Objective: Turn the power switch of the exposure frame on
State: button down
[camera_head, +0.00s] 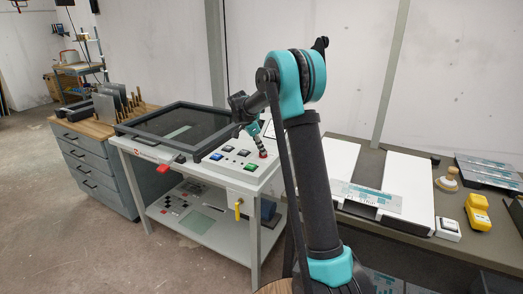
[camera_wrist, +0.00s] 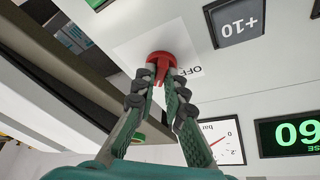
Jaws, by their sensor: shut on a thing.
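The exposure frame (camera_head: 190,158) is a light grey table unit with a dark glass lid and a sloped control panel. Its power switch is a red rotary knob (camera_wrist: 157,60) on a white label in the wrist view. "OFF" is readable beside it, upside down. The knob also shows as a small red spot at the panel's right in the head view (camera_head: 263,154). My gripper (camera_wrist: 164,80) has its two green and dark fingertips closed on the sides of the knob's red grip bar. The fingers hide part of the label.
A "+10" button (camera_wrist: 237,19), a pressure gauge (camera_wrist: 213,143) and a green-digit display (camera_wrist: 289,132) sit near the knob. A red handle (camera_head: 163,168) and a yellow valve (camera_head: 238,208) are on the frame's front. A bench (camera_head: 350,208) with white boards stands to the right.

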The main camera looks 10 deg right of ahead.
jog(key=shift+m+g, duration=0.3)
jog(key=shift+m, duration=0.3)
jog(key=c, duration=1.6)
grip_release()
jog(key=v, duration=1.2)
